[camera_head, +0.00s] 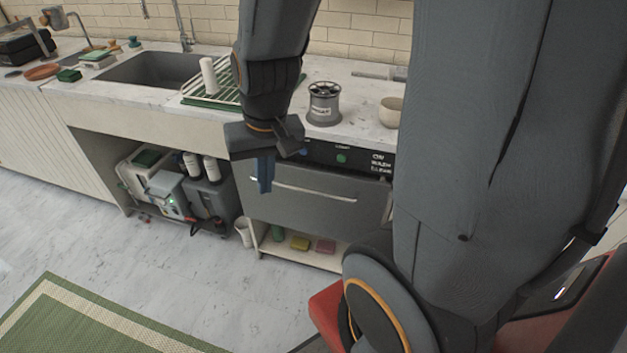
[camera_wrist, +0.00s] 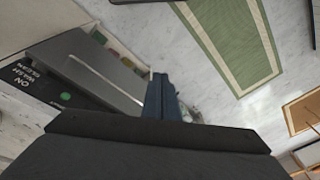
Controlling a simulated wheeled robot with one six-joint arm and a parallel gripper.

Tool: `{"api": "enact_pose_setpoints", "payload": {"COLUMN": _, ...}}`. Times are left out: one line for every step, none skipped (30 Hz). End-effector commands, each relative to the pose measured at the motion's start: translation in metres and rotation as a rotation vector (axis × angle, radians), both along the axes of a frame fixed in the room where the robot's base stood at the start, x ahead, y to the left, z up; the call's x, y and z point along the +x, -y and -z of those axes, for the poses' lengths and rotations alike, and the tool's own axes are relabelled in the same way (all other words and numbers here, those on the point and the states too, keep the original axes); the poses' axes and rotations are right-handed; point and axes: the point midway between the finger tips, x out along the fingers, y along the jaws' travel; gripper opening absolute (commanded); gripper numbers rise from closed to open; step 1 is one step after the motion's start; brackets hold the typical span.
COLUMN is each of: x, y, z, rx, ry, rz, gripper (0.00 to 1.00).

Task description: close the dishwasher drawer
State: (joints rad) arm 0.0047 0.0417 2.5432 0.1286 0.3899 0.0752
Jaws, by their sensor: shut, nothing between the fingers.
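The dishwasher drawer (camera_head: 325,213) has a grey front with a long pale bar handle, below a black control panel (camera_head: 345,158) with a green button. Its front looks near the panel's plane; I cannot tell if a small gap remains. My gripper (camera_head: 264,178) points down with its blue fingers shut and empty, at the left end of the drawer front. Contact cannot be told. The wrist view shows the drawer front (camera_wrist: 98,78) and handle left of my shut fingers (camera_wrist: 160,95). The drawer's inside is hidden.
The counter above holds a dish rack (camera_head: 215,88), a grey canister (camera_head: 324,104) and a beige cup (camera_head: 391,111). A low shelf (camera_head: 300,252) with colored items is under the drawer. Machines on a cart (camera_head: 165,190) stand left. The floor (camera_head: 190,265) in front is clear, with a green rug (camera_head: 75,320).

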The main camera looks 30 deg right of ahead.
Motion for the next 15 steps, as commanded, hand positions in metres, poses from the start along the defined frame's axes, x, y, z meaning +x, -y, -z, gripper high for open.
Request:
{"api": "enact_pose_setpoints", "payload": {"x": 0.013, "y": -0.004, "z": 0.008, "rx": 0.041, "ry": 0.020, "rz": 0.106, "gripper": 0.00}}
{"api": "enact_pose_setpoints", "payload": {"x": 0.022, "y": -0.006, "z": 0.012, "rx": 0.072, "ry": 0.033, "rz": 0.187, "gripper": 0.00}}
{"api": "enact_pose_setpoints", "payload": {"x": 0.037, "y": -0.009, "z": 0.016, "rx": 0.119, "ry": 0.054, "rz": 0.311, "gripper": 0.00}}
{"api": "enact_pose_setpoints", "payload": {"x": 0.048, "y": -0.010, "z": 0.019, "rx": 0.155, "ry": 0.072, "rz": 0.412, "gripper": 0.00}}
{"api": "enact_pose_setpoints", "payload": {"x": 0.060, "y": -0.010, "z": 0.022, "rx": 0.193, "ry": 0.087, "rz": 0.519, "gripper": 0.00}}
{"api": "enact_pose_setpoints", "payload": {"x": 0.076, "y": -0.009, "z": 0.026, "rx": 0.245, "ry": 0.108, "rz": 0.664, "gripper": 0.00}}
{"api": "enact_pose_setpoints", "payload": {"x": 0.088, "y": -0.006, "z": 0.028, "rx": 0.284, "ry": 0.124, "rz": 0.774, "gripper": 0.00}}
{"api": "enact_pose_setpoints", "payload": {"x": 0.099, "y": -0.003, "z": 0.031, "rx": 0.320, "ry": 0.138, "rz": 0.883, "gripper": 0.00}}
{"api": "enact_pose_setpoints", "payload": {"x": 0.113, "y": 0.002, "z": 0.035, "rx": 0.370, "ry": 0.157, "rz": 1.030, "gripper": 0.00}}
{"api": "enact_pose_setpoints", "payload": {"x": 0.123, "y": 0.007, "z": 0.038, "rx": 0.407, "ry": 0.170, "rz": 1.139, "gripper": 0.00}}
{"api": "enact_pose_setpoints", "payload": {"x": 0.133, "y": 0.013, "z": 0.041, "rx": 0.443, "ry": 0.182, "rz": 1.249, "gripper": 0.00}}
{"api": "enact_pose_setpoints", "payload": {"x": 0.145, "y": 0.022, "z": 0.046, "rx": 0.491, "ry": 0.198, "rz": 1.397, "gripper": 0.00}}
{"api": "enact_pose_setpoints", "payload": {"x": 0.153, "y": 0.029, "z": 0.049, "rx": 0.526, "ry": 0.211, "rz": 1.509, "gripper": 0.00}}
{"api": "enact_pose_setpoints", "payload": {"x": 0.160, "y": 0.036, "z": 0.053, "rx": 0.560, "ry": 0.222, "rz": 1.620, "gripper": 0.00}}
{"api": "enact_pose_setpoints", "payload": {"x": 0.169, "y": 0.047, "z": 0.059, "rx": 0.605, "ry": 0.236, "rz": 1.769, "gripper": 0.00}}
